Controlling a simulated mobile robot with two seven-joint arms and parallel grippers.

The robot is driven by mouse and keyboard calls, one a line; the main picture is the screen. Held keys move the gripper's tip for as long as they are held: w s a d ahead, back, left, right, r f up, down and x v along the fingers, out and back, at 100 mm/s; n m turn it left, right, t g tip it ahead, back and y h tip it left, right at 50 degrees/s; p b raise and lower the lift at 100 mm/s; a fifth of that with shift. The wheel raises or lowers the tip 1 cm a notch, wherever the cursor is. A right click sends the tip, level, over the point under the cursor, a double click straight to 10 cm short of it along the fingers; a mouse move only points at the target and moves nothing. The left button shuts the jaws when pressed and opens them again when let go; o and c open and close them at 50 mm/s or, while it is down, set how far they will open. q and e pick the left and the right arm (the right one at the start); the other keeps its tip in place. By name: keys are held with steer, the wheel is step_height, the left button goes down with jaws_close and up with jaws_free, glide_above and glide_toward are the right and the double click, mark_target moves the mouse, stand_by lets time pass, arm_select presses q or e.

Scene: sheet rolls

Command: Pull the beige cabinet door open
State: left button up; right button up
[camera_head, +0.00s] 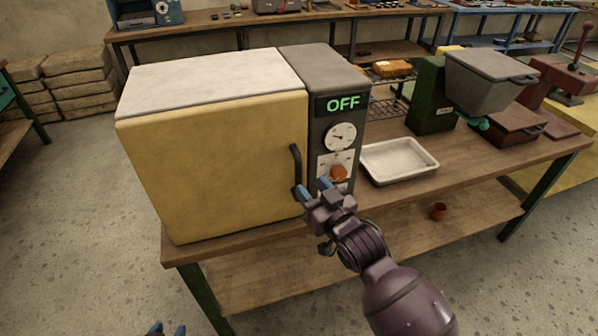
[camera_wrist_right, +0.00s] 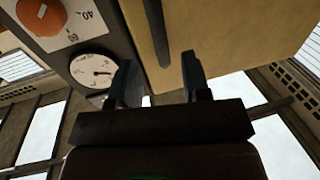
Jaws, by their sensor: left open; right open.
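The beige cabinet door (camera_head: 220,165) is the yellowish front of a box on the wooden table, and it looks shut. Its dark curved handle (camera_head: 295,170) stands upright near the door's right edge. My right gripper (camera_head: 313,188) is open at the lower end of the handle. In the right wrist view the handle (camera_wrist_right: 157,32) lies ahead, between the lines of the two spread fingers (camera_wrist_right: 160,78); I cannot tell whether they touch it. My left gripper (camera_head: 166,329) shows only its blue fingertips at the bottom edge, apart and away from the door.
Right of the door is a dark panel with an OFF display (camera_head: 343,103), a dial (camera_head: 340,137) and an orange knob (camera_head: 338,173). A white tray (camera_head: 399,160) and a green machine with a grey hopper (camera_head: 490,80) stand further right. The floor before the table is clear.

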mark_target(300, 175)
steer(key=x, duration=0.6)
steer(key=shift+w+a, duration=0.2)
steer(key=shift+w, duration=0.05)
jaws_close()
